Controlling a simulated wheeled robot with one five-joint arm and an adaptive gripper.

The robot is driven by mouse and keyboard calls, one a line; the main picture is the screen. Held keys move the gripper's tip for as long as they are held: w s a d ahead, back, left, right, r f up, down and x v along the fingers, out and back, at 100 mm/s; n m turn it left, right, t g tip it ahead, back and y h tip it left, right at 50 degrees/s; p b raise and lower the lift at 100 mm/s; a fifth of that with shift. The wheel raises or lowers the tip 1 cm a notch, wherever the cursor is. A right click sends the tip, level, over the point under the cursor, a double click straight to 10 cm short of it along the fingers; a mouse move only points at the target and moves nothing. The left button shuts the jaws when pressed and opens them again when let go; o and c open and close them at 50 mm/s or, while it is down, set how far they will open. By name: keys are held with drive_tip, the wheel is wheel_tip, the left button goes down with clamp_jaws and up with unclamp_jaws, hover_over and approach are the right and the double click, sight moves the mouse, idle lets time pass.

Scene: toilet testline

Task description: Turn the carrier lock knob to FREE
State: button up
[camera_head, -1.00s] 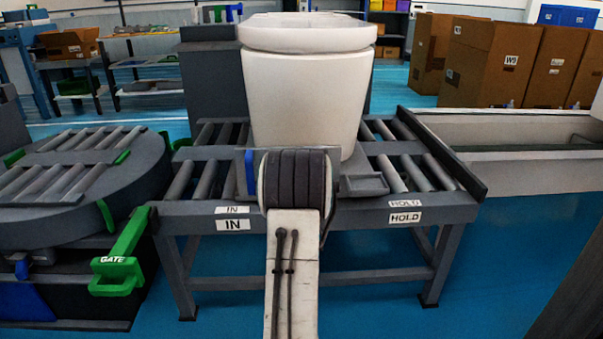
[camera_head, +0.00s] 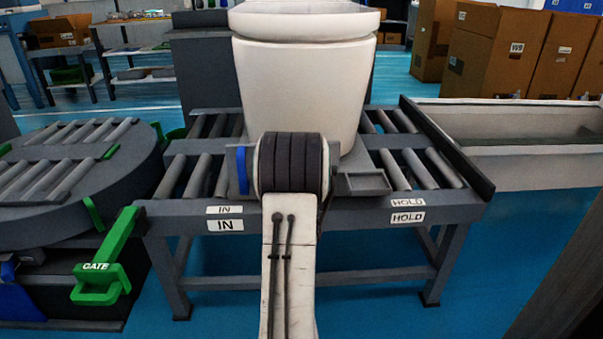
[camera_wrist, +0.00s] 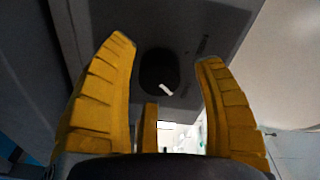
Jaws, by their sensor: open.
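The carrier lock knob (camera_wrist: 157,72) shows in the wrist view as a dark round knob with a white pointer mark, on a dark grey face. My gripper (camera_wrist: 167,52) is open, with its yellow fingers on either side of the knob in the picture and nothing between them. I cannot tell how far the fingertips are from it. The carrier (camera_head: 362,184) stands on the roller table under a white toilet (camera_head: 300,85). In the head view my arm hides the gripper and the knob. No FREE label is readable.
The roller table (camera_head: 330,212) bears IN and HOLD labels. A green GATE handle (camera_head: 103,280) sticks out at the left beside a round roller turntable (camera_head: 60,190). A grey trough (camera_head: 525,150) stands at the right. A blue part (camera_head: 242,170) is beside my arm.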

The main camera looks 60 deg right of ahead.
drive_tip(key=c, duration=1.2)
drive_tip(key=shift+n, duration=0.4)
drive_tip(key=n, duration=0.3)
drive_tip(key=shift+r, duration=0.1)
drive_tip(key=shift+w+n+t+h, duration=0.15)
drive_tip(key=shift+n+t+h, duration=0.15)
drive_tip(key=shift+n, duration=1.4)
drive_tip(key=o, duration=0.8)
drive_tip(key=shift+w+a, duration=0.1)
drive_tip(key=o, duration=0.4)
drive_tip(key=shift+a, duration=0.1)
